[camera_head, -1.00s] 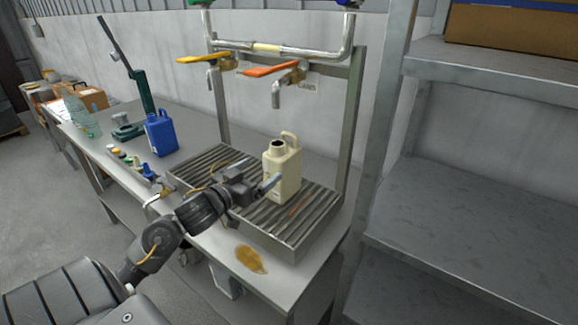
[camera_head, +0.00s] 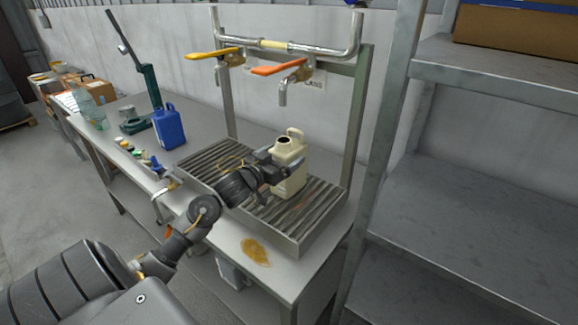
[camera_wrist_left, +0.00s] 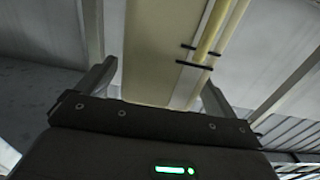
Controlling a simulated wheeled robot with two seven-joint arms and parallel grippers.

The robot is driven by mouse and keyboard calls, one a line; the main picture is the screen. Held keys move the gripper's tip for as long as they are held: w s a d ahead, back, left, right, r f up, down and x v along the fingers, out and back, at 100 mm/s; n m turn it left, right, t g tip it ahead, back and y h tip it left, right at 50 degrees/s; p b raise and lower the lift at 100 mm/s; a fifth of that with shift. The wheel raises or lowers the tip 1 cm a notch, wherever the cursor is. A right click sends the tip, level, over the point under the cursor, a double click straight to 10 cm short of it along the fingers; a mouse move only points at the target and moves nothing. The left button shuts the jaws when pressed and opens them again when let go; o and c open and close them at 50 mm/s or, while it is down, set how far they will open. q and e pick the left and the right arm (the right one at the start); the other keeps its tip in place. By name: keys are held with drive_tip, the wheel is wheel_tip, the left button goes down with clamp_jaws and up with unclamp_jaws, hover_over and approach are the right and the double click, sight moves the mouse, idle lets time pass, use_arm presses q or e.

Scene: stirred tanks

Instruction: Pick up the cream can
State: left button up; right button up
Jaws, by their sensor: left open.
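The cream can (camera_head: 291,178) stands upright on the slatted metal drain tray (camera_head: 318,230), its open mouth and handle at the top. My left gripper (camera_head: 282,171) is at the can's left side, with its fingers around the can's body. In the left wrist view the can (camera_wrist_left: 160,60) fills the middle, between the two spread fingers of my left gripper (camera_wrist_left: 158,88). The fingers are open, and small gaps seem to show beside the can. My right gripper does not show.
Taps with a yellow lever (camera_head: 213,54) and an orange lever (camera_head: 278,67) hang on a frame above the tray. A blue can (camera_head: 168,128) stands left on the bench. A brown spill (camera_head: 256,252) lies at the front. Metal shelves (camera_head: 470,215) stand to the right.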

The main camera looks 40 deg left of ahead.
use_arm(q)
drive_tip(key=shift+w, duration=0.85)
drive_tip(key=shift+s, duration=0.1)
drive_tip(key=shift+c, duration=0.3)
drive_tip(key=c, duration=1.9)
drive_tip(key=shift+r, duration=0.15)
clamp_jaws()
